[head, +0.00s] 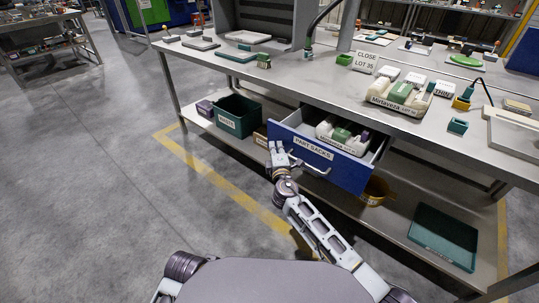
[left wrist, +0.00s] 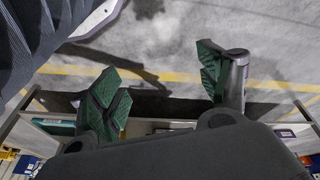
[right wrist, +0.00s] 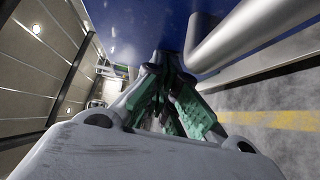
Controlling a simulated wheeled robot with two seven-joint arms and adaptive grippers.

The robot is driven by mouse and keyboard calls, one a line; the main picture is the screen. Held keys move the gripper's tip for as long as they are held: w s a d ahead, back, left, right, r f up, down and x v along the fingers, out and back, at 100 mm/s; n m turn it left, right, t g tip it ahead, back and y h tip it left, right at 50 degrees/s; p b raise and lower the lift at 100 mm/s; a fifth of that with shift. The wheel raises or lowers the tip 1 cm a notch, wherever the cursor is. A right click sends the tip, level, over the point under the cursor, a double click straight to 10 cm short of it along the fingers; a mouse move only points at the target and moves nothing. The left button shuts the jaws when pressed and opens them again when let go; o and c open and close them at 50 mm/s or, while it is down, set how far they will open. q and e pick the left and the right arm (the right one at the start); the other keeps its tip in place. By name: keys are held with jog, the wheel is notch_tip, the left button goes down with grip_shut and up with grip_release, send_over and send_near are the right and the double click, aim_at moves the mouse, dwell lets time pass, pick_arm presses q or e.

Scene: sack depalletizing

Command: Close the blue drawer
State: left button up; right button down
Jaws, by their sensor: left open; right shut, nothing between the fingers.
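The blue drawer (head: 345,170), labelled "PART SACKS", hangs pulled out under the workbench, with a white and green sack (head: 340,135) in it. Its pale bar handle (head: 310,163) runs along the front. My right gripper (head: 277,150) is shut and empty at the left part of the drawer front. In the right wrist view my right gripper (right wrist: 168,75) points at the blue drawer front (right wrist: 150,25), beside the handle (right wrist: 245,35); I cannot tell whether it touches. My left gripper (left wrist: 162,82) is open and empty, over the floor in its wrist view; it is hidden in the head view.
The workbench (head: 230,70) carries more sacks (head: 400,95), trays and a "CLOSE LOT 35" sign (head: 365,62). The lower shelf (head: 400,215) holds a green bin (head: 238,115), a yellow bowl (head: 377,190) and a teal tray (head: 443,237). Floor at the left is clear.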

jog(key=w+d, duration=0.1)
jog(key=w, duration=0.1)
jog(key=w+d+b, duration=0.1)
jog(key=w+d, duration=0.1)
jog(key=w+d+b, duration=0.1)
jog(key=w+d, duration=0.1)
jog(key=w, duration=0.1)
jog(key=w+d+b, duration=0.1)
jog(key=w+d, duration=0.1)
jog(key=w, duration=0.1)
jog(key=w+d+b, duration=0.1)
jog(key=w+d, duration=0.1)
jog(key=w, duration=0.1)
jog(key=w+d+b, duration=0.2)
jog(key=w, duration=0.1)
jog(key=shift+w+d+f, duration=0.1)
jog(key=shift+d, duration=0.25)
jog(key=shift+w+d, duration=0.25)
pick_arm(q)
jog(key=d+f+t+h, duration=0.1)
jog(key=d+f+t, duration=0.1)
jog(key=f, duration=0.5)
jog(key=shift+w+d+f+h, duration=0.2)
jog(key=shift+w+d+h, duration=0.2)
jog(key=shift+d, duration=0.3)
pick_arm(e)
jog(key=shift+r, duration=0.25)
